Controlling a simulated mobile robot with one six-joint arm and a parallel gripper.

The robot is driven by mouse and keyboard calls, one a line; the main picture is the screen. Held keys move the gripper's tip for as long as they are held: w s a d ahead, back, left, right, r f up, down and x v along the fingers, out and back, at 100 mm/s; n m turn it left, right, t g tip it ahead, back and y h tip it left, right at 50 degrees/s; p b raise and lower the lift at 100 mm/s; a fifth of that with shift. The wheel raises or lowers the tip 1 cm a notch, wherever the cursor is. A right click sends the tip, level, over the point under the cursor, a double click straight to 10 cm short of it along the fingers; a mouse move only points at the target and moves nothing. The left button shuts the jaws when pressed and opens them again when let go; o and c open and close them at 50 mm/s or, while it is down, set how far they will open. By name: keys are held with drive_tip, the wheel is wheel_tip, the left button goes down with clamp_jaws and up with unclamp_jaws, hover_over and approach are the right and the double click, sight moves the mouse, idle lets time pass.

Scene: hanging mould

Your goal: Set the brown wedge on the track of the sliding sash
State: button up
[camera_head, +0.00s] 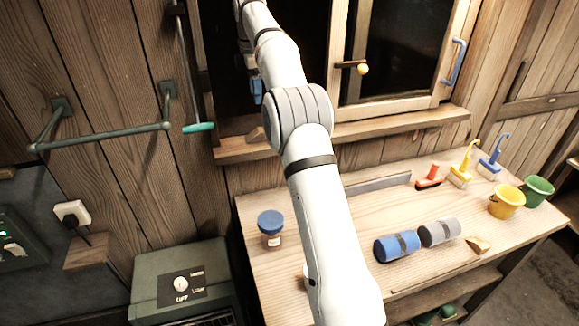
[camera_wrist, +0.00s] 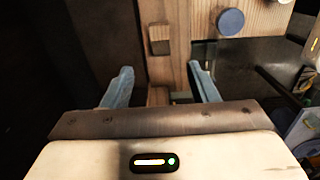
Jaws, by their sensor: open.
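A small brown wedge (camera_head: 255,135) rests on the wooden sill (camera_head: 228,152) below the dark window opening, just left of my arm. In the wrist view a small brown block (camera_wrist: 159,38), which looks like this wedge, lies on the wood strip beyond my fingertips. My gripper (camera_wrist: 162,84) is open, its two blue-grey fingers apart with nothing gripped; wood shows between them. The track is not clearly distinguishable from the sill.
A blue-lidded jar (camera_head: 270,228) stands on the workbench (camera_head: 345,222), with blue and grey rolls, brushes and buckets to the right. A tan half-round piece (camera_head: 478,245) lies near its front edge. A green rail (camera_head: 100,138) and a teal-ended hanging rod (camera_head: 198,128) are left.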

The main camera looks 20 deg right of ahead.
drive_tip(key=s+r+m+t, duration=0.1)
drive_tip(key=s+r+m, duration=0.3)
drive_tip(key=s, duration=0.6)
drive_tip(key=s+r+m+t, duration=0.15)
drive_tip(key=s+m, duration=0.35)
drive_tip(key=s, duration=0.5)
drive_tip(key=s+f+m+t, duration=0.1)
drive_tip(key=s+f+m, duration=0.3)
drive_tip(key=s, duration=0.8)
drive_tip(key=s+f+m, duration=0.5)
drive_tip(key=s+f, duration=0.4)
drive_tip(key=s, duration=0.2)
drive_tip(key=shift+s+a+t, duration=0.25)
drive_tip(key=shift+s+t, duration=0.1)
wheel_tip(320, 180, down, 8)
drive_tip(key=b, duration=0.6)
drive_tip(key=shift+w+r+g, duration=0.25)
drive_tip(key=shift+g, duration=0.15)
